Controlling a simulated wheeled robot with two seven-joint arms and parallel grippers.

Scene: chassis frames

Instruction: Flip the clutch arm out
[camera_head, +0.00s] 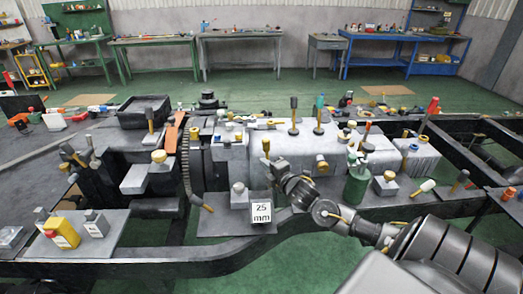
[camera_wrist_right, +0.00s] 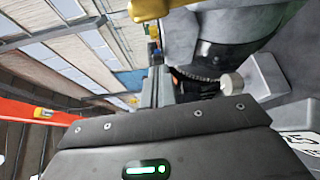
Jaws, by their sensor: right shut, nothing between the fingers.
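I cannot tell for certain which part is the clutch arm. A dark curved lever (camera_head: 186,165) with a tan tip hangs down the front of the grey machinery housing (camera_head: 237,155), and a red-brown lever (camera_head: 173,133) rises beside its top. My right gripper (camera_head: 268,161) is at the housing's front, right of the curved lever and apart from it. Its fingers, shut and empty, point past a grey surface in the right wrist view (camera_wrist_right: 160,88). A yellow piece (camera_wrist_right: 150,8) shows above them and a pale round knob (camera_wrist_right: 232,84) to their right. My left gripper is out of view.
A white "25 mm" block (camera_head: 262,212) stands just below my right gripper. A green bottle (camera_head: 356,183) stands to its right, near my forearm. The black chassis rail (camera_head: 200,262) runs along the front. Several capped blocks and handles crowd the housing top.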

